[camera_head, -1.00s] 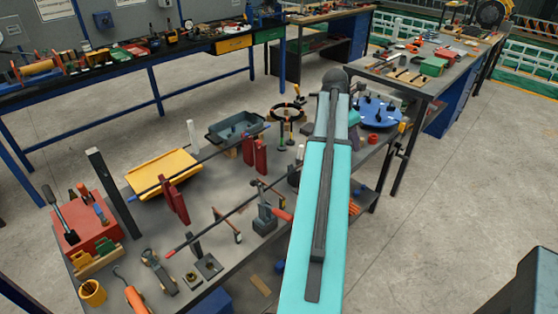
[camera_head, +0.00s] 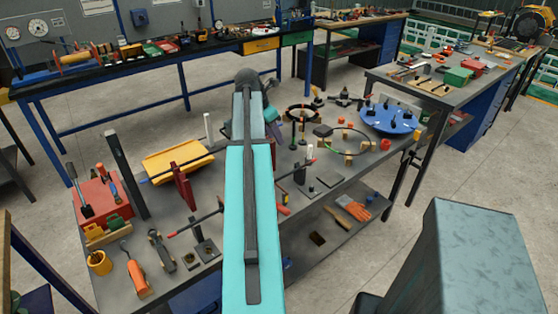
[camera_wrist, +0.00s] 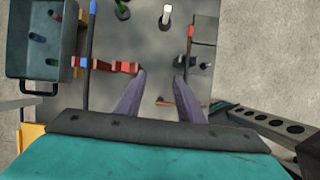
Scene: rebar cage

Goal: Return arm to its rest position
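My teal arm (camera_head: 248,210) reaches out over the grey workbench (camera_head: 330,190) and hides its middle in the head view. A red clamp-like piece (camera_wrist: 112,66) on a dark rod with a blue band (camera_wrist: 88,50) lies just left of the fingers. I cannot tell how far below the fingertips it is.
A dark bin (camera_wrist: 40,45) is at the wrist view's left, a perforated bar (camera_wrist: 270,122) at its right. In the head view, a yellow tray (camera_head: 178,162), red box (camera_head: 102,200), upright dark post (camera_head: 127,173) and blue disc (camera_head: 390,118) stand on the bench. Open floor lies right.

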